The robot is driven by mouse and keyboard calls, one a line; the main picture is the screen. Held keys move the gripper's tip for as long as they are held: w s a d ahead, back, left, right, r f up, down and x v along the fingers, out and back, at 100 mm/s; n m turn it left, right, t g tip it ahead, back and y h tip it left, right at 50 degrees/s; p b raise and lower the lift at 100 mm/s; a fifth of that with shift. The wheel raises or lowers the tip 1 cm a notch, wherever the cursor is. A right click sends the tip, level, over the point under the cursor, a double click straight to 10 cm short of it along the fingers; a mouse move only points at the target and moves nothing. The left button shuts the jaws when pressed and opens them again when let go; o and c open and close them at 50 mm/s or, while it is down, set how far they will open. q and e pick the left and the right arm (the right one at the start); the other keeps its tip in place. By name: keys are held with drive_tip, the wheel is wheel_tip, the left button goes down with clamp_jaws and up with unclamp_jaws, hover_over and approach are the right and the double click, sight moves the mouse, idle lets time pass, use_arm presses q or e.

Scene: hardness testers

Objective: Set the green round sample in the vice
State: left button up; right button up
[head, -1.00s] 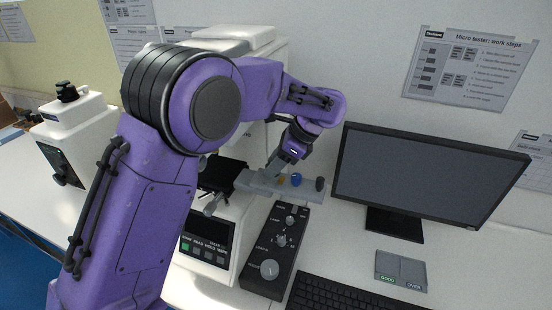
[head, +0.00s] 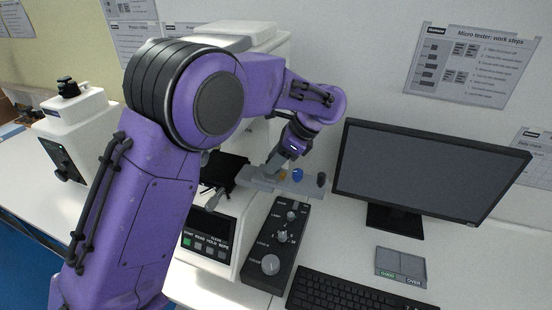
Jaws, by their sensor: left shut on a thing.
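My left gripper (head: 272,166) points down at a pale grey bar (head: 308,188) in front of the white tester (head: 217,39). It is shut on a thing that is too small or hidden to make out. Small round pieces, one yellow (head: 283,175), one blue (head: 297,175) and one dark (head: 320,180), stand along the bar to the right of my fingertips. I cannot make out the green round sample. I cannot tell the vice apart from the tester's parts, partly hidden by my left arm. My right gripper is out of view.
A black control box with knobs (head: 270,264) stands in front of the bar. A monitor (head: 430,172), keyboard (head: 350,291) and small grey tray (head: 401,263) are on the right. Another white device (head: 79,121) is at the left. My left arm covers much of the tester.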

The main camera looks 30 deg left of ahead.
use_arm(q)
drive_tip(key=shift+f, duration=0.55)
drive_tip(key=o, duration=1.1)
drive_tip(key=shift+o, duration=0.2)
drive_tip(key=b+v, duration=0.1)
drive_tip(key=v, duration=0.9)
drive_tip(key=shift+d, duration=0.2)
drive_tip(key=shift+r, duration=0.15)
drive_tip(key=shift+w, duration=0.1)
